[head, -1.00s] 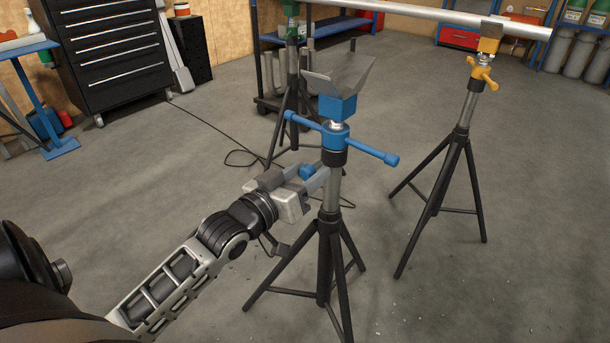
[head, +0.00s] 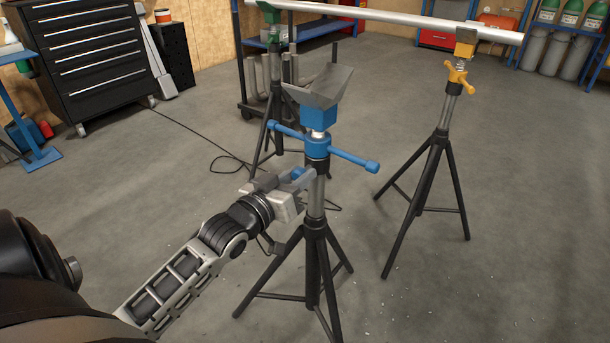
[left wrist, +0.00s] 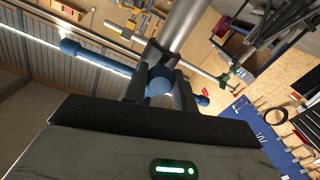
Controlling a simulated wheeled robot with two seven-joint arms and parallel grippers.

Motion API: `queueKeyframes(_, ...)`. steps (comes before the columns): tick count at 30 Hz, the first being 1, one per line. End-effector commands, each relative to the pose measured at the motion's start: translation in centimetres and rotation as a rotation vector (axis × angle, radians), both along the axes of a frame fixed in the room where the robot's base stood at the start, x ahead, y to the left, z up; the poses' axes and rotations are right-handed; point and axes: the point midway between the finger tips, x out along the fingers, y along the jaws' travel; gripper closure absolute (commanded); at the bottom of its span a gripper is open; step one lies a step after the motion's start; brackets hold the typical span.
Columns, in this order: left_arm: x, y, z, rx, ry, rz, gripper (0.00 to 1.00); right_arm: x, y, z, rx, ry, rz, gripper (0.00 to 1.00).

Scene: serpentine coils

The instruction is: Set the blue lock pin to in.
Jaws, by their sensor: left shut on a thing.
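The blue lock pin (head: 298,174) is on the side of the blue-topped stand's post (head: 316,195), below the blue T-handle (head: 318,145). My left gripper (head: 300,180) is shut on the pin, close against the post. In the left wrist view, the pin's round blue end (left wrist: 159,80) sits between my two dark fingers, with the grey post behind it. The pin's shaft is mostly hidden by its knob and my fingers. My right gripper is not in view.
The stand's black tripod legs (head: 315,275) spread below my left arm. A yellow-topped stand (head: 448,110) is to the right and a green-topped stand (head: 273,60) behind; both are under a long pipe (head: 400,18). A cable lies on the open floor.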

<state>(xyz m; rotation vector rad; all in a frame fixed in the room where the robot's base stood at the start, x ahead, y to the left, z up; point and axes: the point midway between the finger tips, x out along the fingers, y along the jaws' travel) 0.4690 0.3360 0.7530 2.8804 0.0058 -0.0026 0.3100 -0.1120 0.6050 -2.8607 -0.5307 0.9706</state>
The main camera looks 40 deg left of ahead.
Motion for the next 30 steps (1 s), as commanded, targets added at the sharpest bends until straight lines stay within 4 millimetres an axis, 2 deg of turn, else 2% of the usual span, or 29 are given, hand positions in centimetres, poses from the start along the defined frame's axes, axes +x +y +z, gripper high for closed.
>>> queueKeyframes(4, 0.2, -0.1, 0.3, -0.001, -0.009, -0.002, 1.0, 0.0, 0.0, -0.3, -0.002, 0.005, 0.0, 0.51)
queueKeyframes(5, 0.2, -0.1, 0.3, -0.001, -0.009, -0.002, 0.65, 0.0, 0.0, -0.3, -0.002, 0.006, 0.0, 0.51)
queueKeyframes(6, 0.2, -0.1, 0.3, -0.001, -0.009, -0.002, 0.53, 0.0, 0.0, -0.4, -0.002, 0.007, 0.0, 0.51)
queueKeyframes(7, 0.2, -0.1, 0.3, -0.001, -0.009, -0.002, 0.51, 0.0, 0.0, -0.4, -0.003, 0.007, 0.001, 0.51)
queueKeyframes(16, 0.0, -0.1, 0.2, -0.001, -0.006, -0.003, 0.51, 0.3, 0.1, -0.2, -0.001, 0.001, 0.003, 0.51)
queueKeyframes(20, -1.2, -0.1, 0.1, -0.002, -0.003, -0.002, 0.51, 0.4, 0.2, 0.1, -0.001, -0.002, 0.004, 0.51)
queueKeyframes(30, -8.4, -0.1, 0.1, 0.0, 0.0, -0.002, 0.51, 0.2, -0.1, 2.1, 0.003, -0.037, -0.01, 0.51)
